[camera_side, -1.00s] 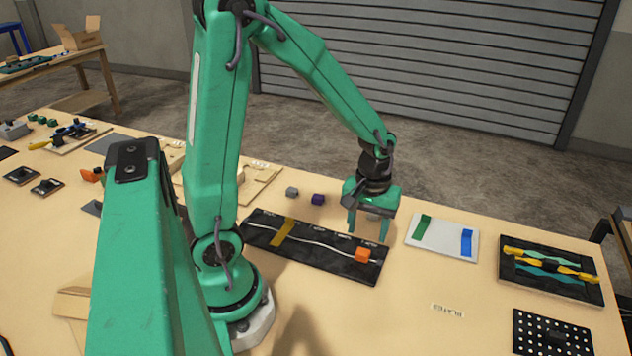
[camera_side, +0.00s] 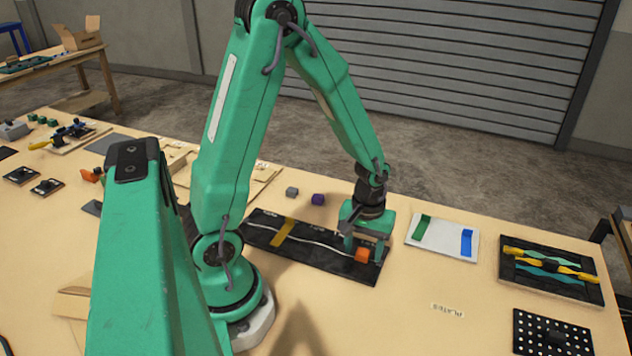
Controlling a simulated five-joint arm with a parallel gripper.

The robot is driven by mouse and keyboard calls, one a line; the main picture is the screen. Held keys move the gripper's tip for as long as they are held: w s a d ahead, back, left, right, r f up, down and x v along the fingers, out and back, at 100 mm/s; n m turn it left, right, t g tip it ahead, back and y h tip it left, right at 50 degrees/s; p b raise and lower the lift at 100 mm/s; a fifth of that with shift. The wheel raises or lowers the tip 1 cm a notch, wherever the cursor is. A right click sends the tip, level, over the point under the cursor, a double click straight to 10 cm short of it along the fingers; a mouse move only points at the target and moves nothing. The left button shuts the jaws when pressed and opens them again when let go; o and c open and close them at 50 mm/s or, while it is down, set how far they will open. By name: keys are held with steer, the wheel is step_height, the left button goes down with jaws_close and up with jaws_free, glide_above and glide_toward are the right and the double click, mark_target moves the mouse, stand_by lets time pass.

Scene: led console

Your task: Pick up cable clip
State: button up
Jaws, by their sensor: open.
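Small clip-like blocks are in view: an orange one (camera_side: 361,255) on the right end of the black cable board (camera_side: 318,264), and a grey one (camera_side: 292,191) and a purple one (camera_side: 318,199) on the table behind it. I cannot tell for sure which is the cable clip. My gripper (camera_side: 363,250) is open and low over the right end of the board, pointing down. In the picture its fingers lie to either side of the orange block; contact cannot be made out.
A pale cable runs along the board, crossed by a yellow strip (camera_side: 284,233). A white plate (camera_side: 430,250) with green and blue strips lies to the right. Further right are a black tray (camera_side: 580,291) with coloured pieces and a perforated black plate (camera_side: 525,340). The table in front of the board is clear.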

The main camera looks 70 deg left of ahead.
steer(key=shift+f, duration=0.2)
stand_by(0.4)
steer(key=c, duration=1.1)
